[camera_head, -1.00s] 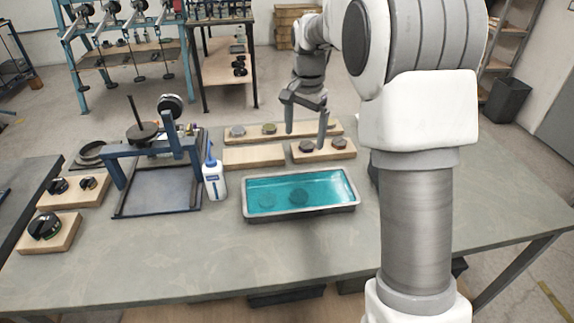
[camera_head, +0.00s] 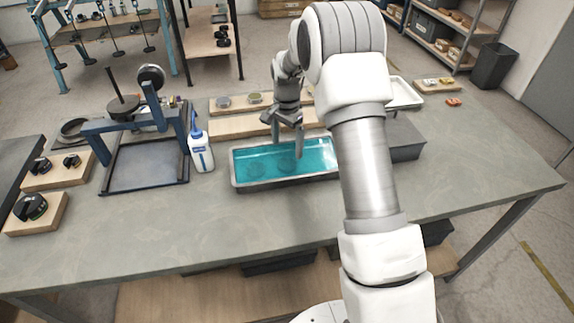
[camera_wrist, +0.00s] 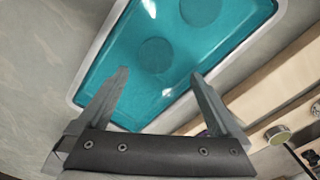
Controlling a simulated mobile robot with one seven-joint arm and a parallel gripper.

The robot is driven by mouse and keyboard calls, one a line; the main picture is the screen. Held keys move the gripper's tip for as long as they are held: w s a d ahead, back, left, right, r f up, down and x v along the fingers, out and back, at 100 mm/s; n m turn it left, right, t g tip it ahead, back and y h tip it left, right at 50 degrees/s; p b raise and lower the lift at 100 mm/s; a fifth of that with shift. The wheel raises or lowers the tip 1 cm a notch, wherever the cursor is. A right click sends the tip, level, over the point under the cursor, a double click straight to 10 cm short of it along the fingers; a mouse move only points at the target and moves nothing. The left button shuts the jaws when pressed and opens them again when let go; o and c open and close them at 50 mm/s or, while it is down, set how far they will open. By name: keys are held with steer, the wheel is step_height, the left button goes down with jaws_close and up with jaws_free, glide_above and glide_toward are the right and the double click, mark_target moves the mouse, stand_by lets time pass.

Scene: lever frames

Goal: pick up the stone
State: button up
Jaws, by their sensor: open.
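Several round, flat stone-like discs are in view; I cannot tell which one is the stone meant. Two dark discs lie in a shallow tray (camera_head: 236,184) of teal liquid, one disc (camera_head: 257,169) on the left and one (camera_head: 287,163) near its middle. The wrist view also shows them, a nearer disc (camera_wrist: 154,54) and a farther disc (camera_wrist: 200,11). My gripper (camera_head: 286,138) is open and empty above the tray, with its fingers pointing down. In the wrist view my gripper (camera_wrist: 160,73) has its fingertips spread to either side of the nearer disc, apparently above it.
Wooden boards stand behind the tray; the back one holds a grey disc (camera_head: 223,101) and a greenish disc (camera_head: 254,98). A white squeeze bottle (camera_head: 201,150) and a blue metal frame (camera_head: 128,123) stand left of the tray. A grey block (camera_head: 407,138) is to the right. The table front is clear.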

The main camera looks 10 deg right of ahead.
mark_target(288, 162)
steer(key=f, duration=0.4)
steer(key=shift+s+d+f, duration=0.15)
steer(key=shift+s+f, duration=0.2)
steer(key=shift+f, duration=0.6)
steer(key=c, duration=1.4)
steer(key=shift+r, duration=0.2)
